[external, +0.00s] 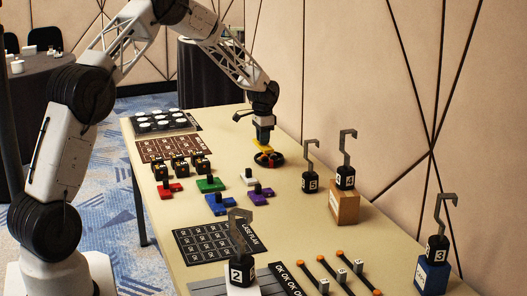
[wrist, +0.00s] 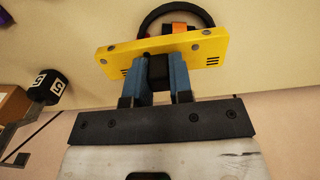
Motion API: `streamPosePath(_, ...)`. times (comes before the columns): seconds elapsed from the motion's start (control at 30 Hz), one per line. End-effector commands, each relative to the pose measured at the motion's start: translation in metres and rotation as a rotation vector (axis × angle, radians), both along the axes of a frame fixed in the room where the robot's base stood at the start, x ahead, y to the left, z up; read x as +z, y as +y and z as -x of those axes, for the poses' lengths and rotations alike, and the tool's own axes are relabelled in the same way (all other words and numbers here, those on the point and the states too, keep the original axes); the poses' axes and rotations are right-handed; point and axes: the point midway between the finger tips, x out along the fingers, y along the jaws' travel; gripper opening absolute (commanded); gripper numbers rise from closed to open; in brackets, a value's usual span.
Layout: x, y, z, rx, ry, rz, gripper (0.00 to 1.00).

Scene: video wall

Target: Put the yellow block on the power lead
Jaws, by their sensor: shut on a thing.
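The yellow block (external: 263,144) is a flat plate with a black knob, and it also shows in the wrist view (wrist: 212,50). My gripper (external: 264,130) points down with its blue fingers (wrist: 159,75) shut on the knob. The power lead (external: 277,161) is a black coil with orange-red parts, lying on the table just below the block. In the wrist view the lead's black loop (wrist: 146,20) and an orange part (wrist: 180,27) show past the block's edge. I cannot tell whether the block touches the lead.
Red (external: 170,190), green (external: 210,184), blue (external: 220,204), purple (external: 261,197) and white (external: 248,178) blocks with black knobs stand nearer the camera. Numbered hooked weights stand at the right, including number 5 (external: 310,182) and one on a wooden block (external: 344,208).

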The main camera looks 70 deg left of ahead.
Motion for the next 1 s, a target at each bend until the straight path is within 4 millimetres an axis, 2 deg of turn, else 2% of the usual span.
streamPosePath(0.2, -0.003, 0.014, -0.021, 0.000, -0.001, 0.000, 0.00)
streamPosePath(0.33, -0.003, 0.019, -0.028, 0.000, 0.000, 0.000, 0.00)
streamPosePath(0.77, -0.004, 0.020, -0.031, 0.000, 0.000, 0.000, 0.00)
streamPosePath(1.0, -0.021, 0.020, -0.030, 0.000, 0.001, 0.001, 0.00)
